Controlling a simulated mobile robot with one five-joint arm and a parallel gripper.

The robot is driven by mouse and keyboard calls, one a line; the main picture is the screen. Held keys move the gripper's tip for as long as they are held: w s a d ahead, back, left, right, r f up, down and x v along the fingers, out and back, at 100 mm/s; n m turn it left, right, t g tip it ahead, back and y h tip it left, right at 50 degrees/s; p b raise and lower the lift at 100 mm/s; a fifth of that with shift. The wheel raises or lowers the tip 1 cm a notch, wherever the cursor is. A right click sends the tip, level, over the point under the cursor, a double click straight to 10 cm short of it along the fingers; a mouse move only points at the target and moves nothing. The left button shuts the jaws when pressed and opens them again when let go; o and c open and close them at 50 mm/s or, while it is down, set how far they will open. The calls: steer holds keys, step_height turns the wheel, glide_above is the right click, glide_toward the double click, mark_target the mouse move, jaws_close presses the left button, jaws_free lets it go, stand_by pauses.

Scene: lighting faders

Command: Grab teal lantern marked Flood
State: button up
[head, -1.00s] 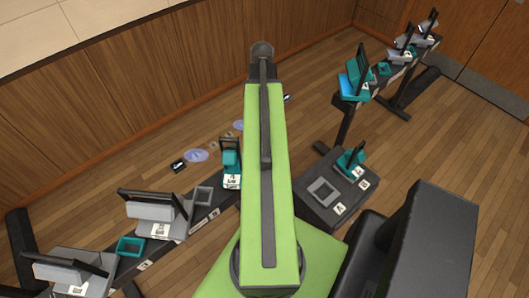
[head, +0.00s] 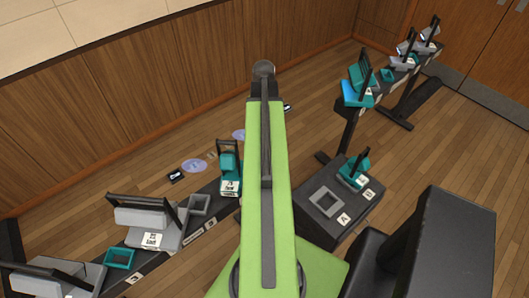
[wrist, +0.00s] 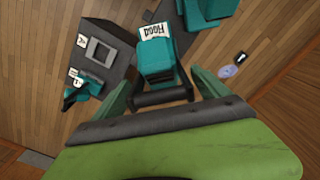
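The teal lantern (wrist: 156,58) with a white label that seems to read Flood, upside down, is at the top middle of the wrist view. Its black handle bar (wrist: 162,97) faces me. My gripper (wrist: 160,88) is open, with one green finger on each side of the handle; I cannot tell whether they touch it. In the head view my green arm covers this spot, so the lantern and my gripper are hidden there.
Another teal lantern (head: 229,168) stands on the dark rail left of my arm. A dark box (head: 318,222) with a grey frame and a small teal lantern (head: 353,172) is at right. Grey lanterns (head: 142,216) are at lower left, and more lanterns stand on a far-right rail.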

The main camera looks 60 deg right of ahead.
jaws_close()
stand_by(0.4)
